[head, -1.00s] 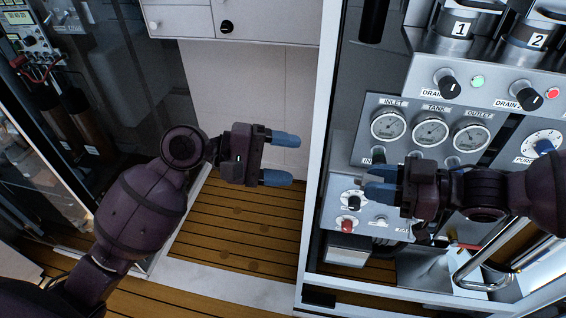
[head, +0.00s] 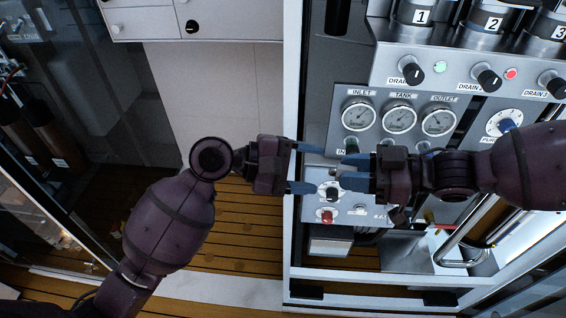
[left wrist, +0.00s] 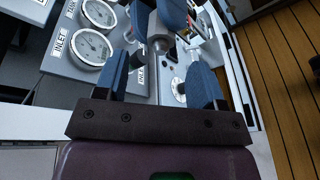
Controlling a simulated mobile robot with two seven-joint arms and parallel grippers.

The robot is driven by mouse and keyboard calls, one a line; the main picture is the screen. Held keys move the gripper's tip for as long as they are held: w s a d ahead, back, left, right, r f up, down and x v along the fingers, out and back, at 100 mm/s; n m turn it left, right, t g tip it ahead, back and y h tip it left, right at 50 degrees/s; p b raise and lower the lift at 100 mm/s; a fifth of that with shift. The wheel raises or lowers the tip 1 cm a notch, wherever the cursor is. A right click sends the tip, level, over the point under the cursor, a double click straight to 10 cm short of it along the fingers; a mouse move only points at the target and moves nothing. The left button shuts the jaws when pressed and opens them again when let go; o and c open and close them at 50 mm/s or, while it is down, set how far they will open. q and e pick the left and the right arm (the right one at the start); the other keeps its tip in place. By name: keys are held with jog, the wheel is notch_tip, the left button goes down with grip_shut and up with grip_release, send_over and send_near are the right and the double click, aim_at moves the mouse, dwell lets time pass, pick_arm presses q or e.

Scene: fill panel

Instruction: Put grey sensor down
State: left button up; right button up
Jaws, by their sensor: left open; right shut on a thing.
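My right gripper (head: 352,171) is shut in front of the gauge panel, its blue fingers pointing left. A small light-grey piece, seemingly the grey sensor (left wrist: 161,38), shows between its fingers in the left wrist view; in the head view the fingers mostly hide it. My left gripper (head: 306,168) is open and empty, pointing right, facing the right gripper's fingertips with a small gap. In the left wrist view my left gripper's fingers (left wrist: 160,82) stand wide apart, with the sensor beyond and between them.
The panel has INLET, TANK and OUTLET gauges (head: 399,119), with drain knobs (head: 486,77) above and a lower control box (head: 345,208) behind the grippers. A white frame post (head: 292,235) stands just behind my left gripper. Wooden floor (head: 235,235) is open below left.

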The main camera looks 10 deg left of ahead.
pick_arm(q)
jog(key=shift+x, duration=1.6)
jog(key=shift+c, duration=0.3)
jog(key=c, duration=0.9)
jog(key=shift+c, duration=0.2)
pick_arm(e)
jog(key=o, duration=1)
